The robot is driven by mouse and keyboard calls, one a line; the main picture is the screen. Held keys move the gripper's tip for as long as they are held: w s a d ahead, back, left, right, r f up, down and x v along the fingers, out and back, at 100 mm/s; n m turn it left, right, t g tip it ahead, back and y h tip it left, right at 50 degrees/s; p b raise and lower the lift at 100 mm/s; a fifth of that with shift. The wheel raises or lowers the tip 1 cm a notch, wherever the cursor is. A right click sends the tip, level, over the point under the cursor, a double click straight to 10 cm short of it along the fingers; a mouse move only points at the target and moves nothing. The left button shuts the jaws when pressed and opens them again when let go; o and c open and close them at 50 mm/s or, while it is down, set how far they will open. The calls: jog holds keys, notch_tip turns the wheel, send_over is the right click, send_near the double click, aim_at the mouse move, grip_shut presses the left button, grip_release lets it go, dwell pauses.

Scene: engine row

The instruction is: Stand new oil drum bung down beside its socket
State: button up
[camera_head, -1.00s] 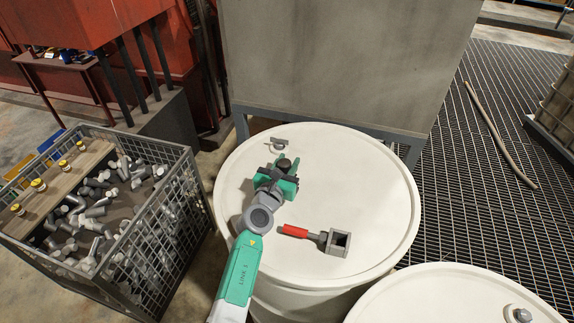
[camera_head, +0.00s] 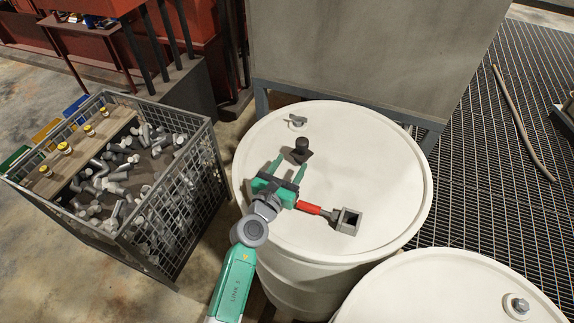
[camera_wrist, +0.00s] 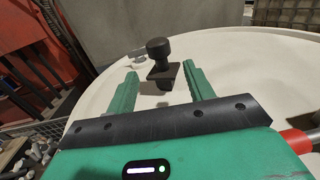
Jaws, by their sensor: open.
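The black bung (camera_head: 301,150), with a round knob over a square plate, stands about upright on the white drum's lid (camera_head: 385,190). It also shows in the wrist view (camera_wrist: 160,62), where a short stub shows under the plate. The socket (camera_head: 297,122), a small raised ring with a grey piece at it, lies just behind the bung, apart from it; part of it shows in the wrist view (camera_wrist: 138,63). My gripper (camera_head: 290,165) is open and empty on the near side of the bung. In the wrist view its green fingers (camera_wrist: 160,78) point towards the bung without visible contact.
A red-handled tool with a square grey head (camera_head: 346,222) lies on the lid right of my gripper. A second white drum (camera_head: 440,295) stands at front right. A wire crate of grey parts (camera_head: 185,205) stands left. A grey tank (camera_head: 360,60) rises behind.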

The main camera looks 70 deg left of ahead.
jog(key=shift+v, duration=0.9)
jog(key=shift+a, duration=0.1)
jog(key=w+d+r+m+t+h, duration=0.3)
jog(key=w+d+r+m, duration=0.3)
jog(key=d+r+m, duration=0.35)
jog(key=w+d+r+m+t+h, duration=0.25)
jog(key=w+d+r+m, duration=0.25)
jog(key=d+r+m, duration=0.4)
jog(key=w+d+r+m+t+h, duration=0.3)
jog(key=w+d+r+m, duration=0.4)
jog(key=r, duration=0.4)
jog(key=s+d+r+m+t+h, duration=0.1)
jog(key=s+d+r+m+h, duration=0.1)
jog(key=s+d+r+m, duration=0.3)
jog(key=s+d+r+m+t+h, duration=0.2)
jog(key=s+d+r+m, duration=0.4)
jog(key=d+r+m, duration=0.8)
jog(key=d+r, duration=0.1)
jog(key=d, duration=0.3)
jog(key=shift+s, duration=0.25)
